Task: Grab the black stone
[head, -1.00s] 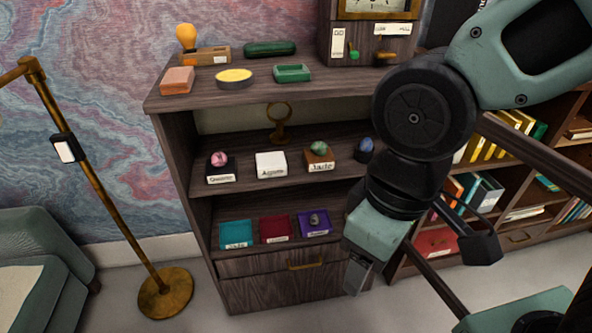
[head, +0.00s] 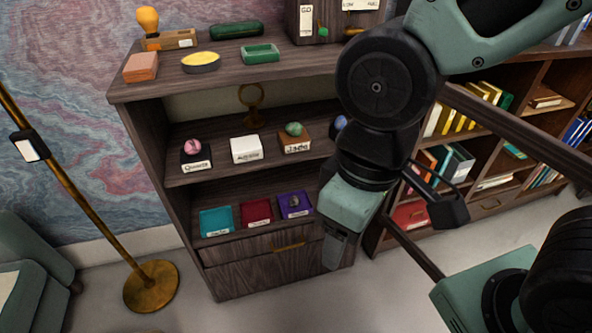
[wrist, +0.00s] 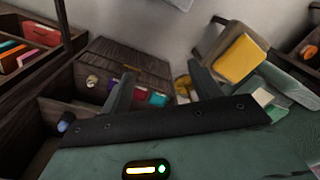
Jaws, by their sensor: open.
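A small dark grey stone (head: 294,201) sits on a purple tray (head: 302,211) on the lower shelf of the cabinet; it is the darkest stone I can make out, and I cannot tell if it is truly black. The shelf above holds a pink stone (head: 193,146), a green stone (head: 293,129) and a blue stone (head: 341,122), partly hidden by my arm. My gripper (head: 335,252) is open and empty, pointing down in front of the cabinet's right side. In the wrist view its fingers (wrist: 163,80) are spread apart, with the trays showing beyond them.
A teal tray (head: 216,222) and a red tray (head: 257,213) lie beside the purple one. A white labelled stand (head: 245,150) is empty. A drawer handle (head: 289,247) is below. A brass lamp (head: 151,286) stands left; a bookcase (head: 490,205) stands right.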

